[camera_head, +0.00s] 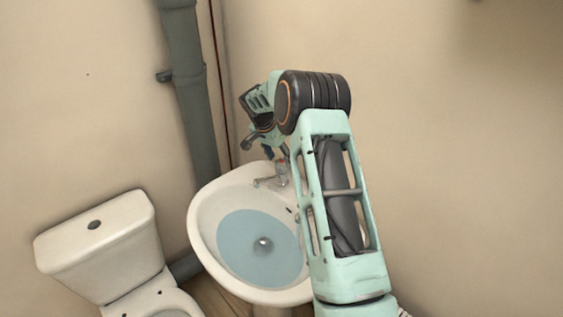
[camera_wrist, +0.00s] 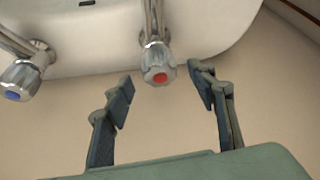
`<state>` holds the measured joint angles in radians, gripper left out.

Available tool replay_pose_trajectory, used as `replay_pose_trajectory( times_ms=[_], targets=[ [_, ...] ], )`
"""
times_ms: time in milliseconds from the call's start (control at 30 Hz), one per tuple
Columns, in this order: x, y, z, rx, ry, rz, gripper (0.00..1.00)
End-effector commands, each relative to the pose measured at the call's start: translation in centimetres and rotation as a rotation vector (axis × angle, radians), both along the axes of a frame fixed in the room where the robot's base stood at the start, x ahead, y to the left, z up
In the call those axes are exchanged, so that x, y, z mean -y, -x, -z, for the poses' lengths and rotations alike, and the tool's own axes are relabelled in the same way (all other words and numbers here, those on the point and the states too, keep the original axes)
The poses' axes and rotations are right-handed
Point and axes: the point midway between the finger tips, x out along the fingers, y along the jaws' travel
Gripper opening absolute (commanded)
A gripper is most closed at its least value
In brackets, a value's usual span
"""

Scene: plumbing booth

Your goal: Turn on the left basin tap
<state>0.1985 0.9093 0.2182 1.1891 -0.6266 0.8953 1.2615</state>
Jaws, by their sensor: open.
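The basin has two chrome taps. In the wrist view, the red-capped tap (camera_wrist: 158,66) sits between my gripper's fingertips (camera_wrist: 162,82), and the blue-capped tap (camera_wrist: 22,80) is at the left, outside them. My gripper is open, with one finger on either side of the red-capped handle and a visible gap to each. In the head view, the left basin tap (camera_head: 268,182) is at the basin's back edge, with my gripper (camera_head: 269,148) just above it. The other tap is mostly hidden behind my arm there.
The white basin (camera_head: 205,205) has bluish water or a bluish inner surface around its drain. A toilet (camera_head: 105,243) stands to the left. A grey vertical pipe (camera_head: 193,90) runs behind, near the wall corner. Plain walls close in behind the basin.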

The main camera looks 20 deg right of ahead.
Motion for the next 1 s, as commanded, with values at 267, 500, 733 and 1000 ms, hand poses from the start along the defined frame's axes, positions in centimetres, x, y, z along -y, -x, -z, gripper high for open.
replay_pose_trajectory(
  times_ms=[267,500,733,1000],
  targets=[
    [0.9,-0.6,2.6,-0.001,0.001,0.000,0.52],
    [1.0,-0.6,2.9,-0.001,0.001,0.000,0.52],
    [1.0,-0.6,2.9,-0.001,0.001,0.000,0.35],
    [1.0,-0.6,2.9,-0.001,0.001,0.000,0.10]
  ],
)
